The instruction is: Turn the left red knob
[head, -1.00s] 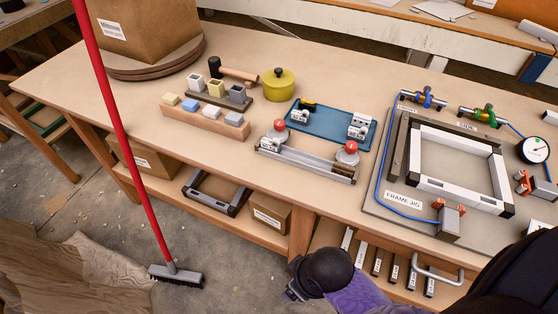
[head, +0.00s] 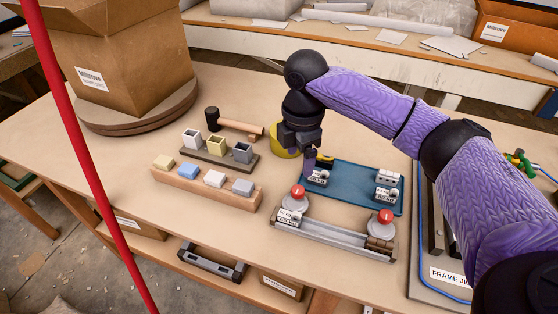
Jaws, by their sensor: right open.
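The left red knob (head: 298,191) sits on a round grey base at the left end of a grey metal rail fixture (head: 335,232). A second red knob (head: 386,216) sits on a similar base at the right end. My right gripper (head: 311,158) is open and points down, above and behind the left red knob, over the left end of a blue tray (head: 345,178). It looks apart from the knob. The arm covers part of the yellow pot (head: 283,145). My left gripper is out of view.
A wooden block with coloured pieces (head: 205,187) lies left of the fixture, with a mallet (head: 235,124) behind it. A cardboard box (head: 118,60) stands on a round board at the back left. A red pole (head: 85,150) crosses the left foreground.

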